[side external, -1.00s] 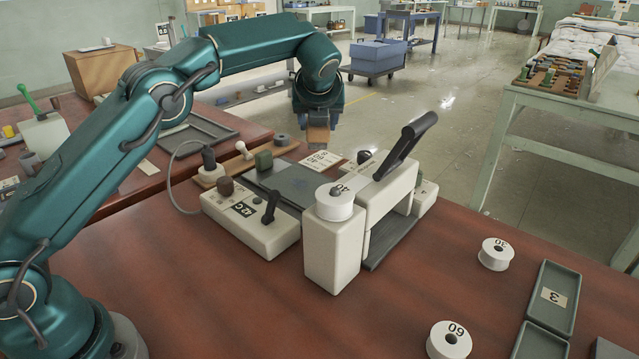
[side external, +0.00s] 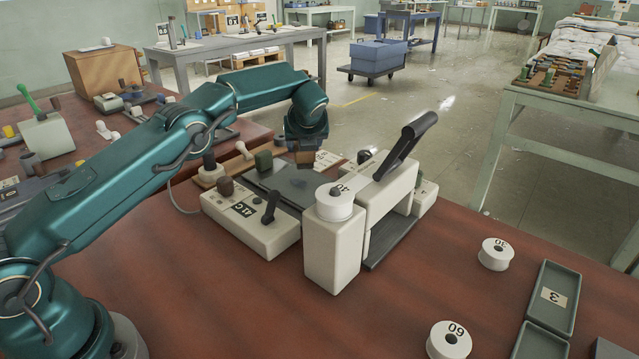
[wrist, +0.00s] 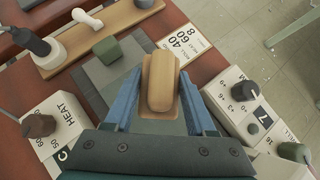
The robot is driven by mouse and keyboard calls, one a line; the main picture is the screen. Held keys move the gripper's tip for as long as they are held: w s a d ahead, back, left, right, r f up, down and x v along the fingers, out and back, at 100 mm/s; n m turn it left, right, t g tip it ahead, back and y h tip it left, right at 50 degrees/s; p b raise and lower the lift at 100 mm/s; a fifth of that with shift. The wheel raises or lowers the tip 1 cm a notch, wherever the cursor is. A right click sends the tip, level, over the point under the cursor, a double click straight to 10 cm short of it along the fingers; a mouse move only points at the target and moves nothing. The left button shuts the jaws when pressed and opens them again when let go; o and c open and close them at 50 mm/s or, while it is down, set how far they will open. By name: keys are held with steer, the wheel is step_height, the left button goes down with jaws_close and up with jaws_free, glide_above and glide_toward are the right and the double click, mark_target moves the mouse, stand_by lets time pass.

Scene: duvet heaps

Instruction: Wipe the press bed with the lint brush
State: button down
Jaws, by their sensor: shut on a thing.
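The lint brush (wrist: 161,72) has a light wooden body and shows between the blue fingers in the wrist view. My gripper (wrist: 160,90) is shut on it; in the side view my gripper (side external: 305,151) is low over the far part of the press bed. The press bed (side external: 292,182) is a flat dark grey plate in the cream press, and part of it shows in the wrist view (wrist: 90,85). I cannot tell whether the brush touches the bed. The brush's underside is hidden.
A dark green block (side external: 264,160) stands at the bed's far left corner. A control box with a lever (side external: 270,206) lies left, and the press head with a black handle (side external: 407,145) rises right. White spools (side external: 495,254) and grey trays (side external: 548,300) are at right.

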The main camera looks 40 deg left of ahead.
mark_target(307, 162)
step_height(307, 162, down, 4)
steer(key=shift+f, duration=0.2)
steer(key=shift+s+f, duration=0.2)
steer(key=shift+s, duration=1.8)
steer(key=shift+w, duration=1.8)
steer(key=shift+w+d, duration=0.1)
steer(key=shift+w, duration=0.15)
steer(key=shift+s+d, duration=0.15)
steer(key=shift+d, duration=0.2)
steer(key=shift+s, duration=1.95)
steer(key=shift+w, duration=2.15)
step_height(307, 162, up, 7)
steer(key=shift+a+f, duration=0.1)
steer(key=shift+s+r, duration=0.1)
steer(key=shift+r, duration=0.55)
